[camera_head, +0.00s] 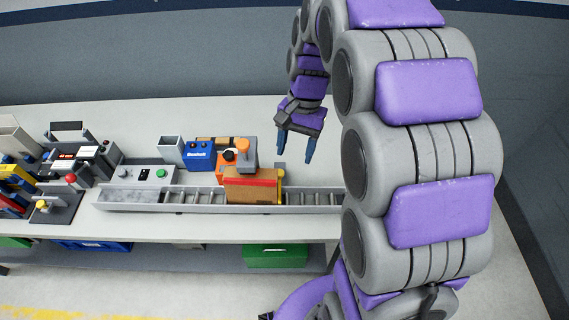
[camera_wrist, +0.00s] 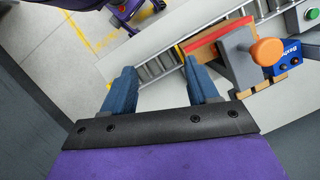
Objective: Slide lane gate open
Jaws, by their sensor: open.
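A roller lane (camera_head: 190,196) runs along the table's front. A cardboard-brown box with a red top band (camera_head: 252,190) stands on it near the middle. Behind the box rises a grey block (camera_head: 250,163) with an orange knob (camera_head: 243,146), which looks like the lane gate's handle. In the wrist view the knob (camera_wrist: 268,51) and grey block (camera_wrist: 241,52) are right of the fingers. A yellow piece (camera_head: 281,188) is at the box's right end. My gripper (camera_head: 296,154) is open and empty, above the table, right of the knob and apart from it. The gate panel is not clearly visible.
A blue box (camera_head: 199,155) and a grey panel with a green button (camera_head: 160,174) stand left of the knob. Several devices crowd the table's left end. A green bin (camera_head: 275,256) is below.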

